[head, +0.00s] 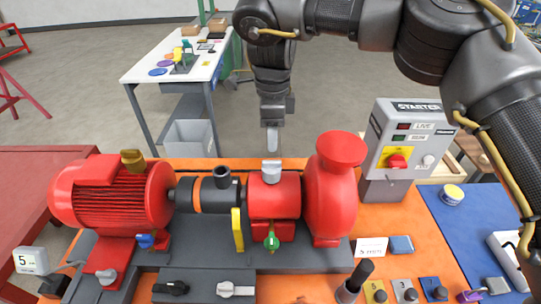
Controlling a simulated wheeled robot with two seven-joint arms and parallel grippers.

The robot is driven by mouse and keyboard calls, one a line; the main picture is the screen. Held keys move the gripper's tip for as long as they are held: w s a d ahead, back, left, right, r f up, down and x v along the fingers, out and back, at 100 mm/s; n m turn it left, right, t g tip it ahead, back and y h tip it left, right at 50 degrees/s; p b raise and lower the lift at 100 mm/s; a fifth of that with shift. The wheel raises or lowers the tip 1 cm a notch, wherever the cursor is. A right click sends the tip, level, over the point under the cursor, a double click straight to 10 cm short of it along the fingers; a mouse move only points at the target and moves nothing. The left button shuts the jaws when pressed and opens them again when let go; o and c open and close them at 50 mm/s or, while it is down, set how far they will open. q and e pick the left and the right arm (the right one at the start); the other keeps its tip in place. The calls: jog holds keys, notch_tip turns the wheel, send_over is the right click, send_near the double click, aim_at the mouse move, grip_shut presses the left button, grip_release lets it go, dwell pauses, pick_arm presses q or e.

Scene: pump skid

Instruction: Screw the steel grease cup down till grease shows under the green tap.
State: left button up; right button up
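The steel grease cup (271,170) stands upright on top of the red bearing housing (285,195), in the middle of the pump skid. The green tap (271,241) is low on the front of that housing. No grease can be made out under it. My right gripper (272,143) points down just above the steel cup, with a small gap seeming to show between them. Its fingers are seen edge-on, one behind the other, so their opening is hidden. My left gripper is out of view.
A red motor (120,200) with a brass cup (132,160) stands left; the red pump casing (333,185) rises close right of the steel cup. A starter box (405,140) stands further right.

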aim_at(271, 161)
notch_tip(271, 161, down, 7)
jog(key=shift+f+p, duration=0.1)
jog(key=shift+p, duration=0.6)
jog(key=shift+c, duration=0.4)
grip_shut()
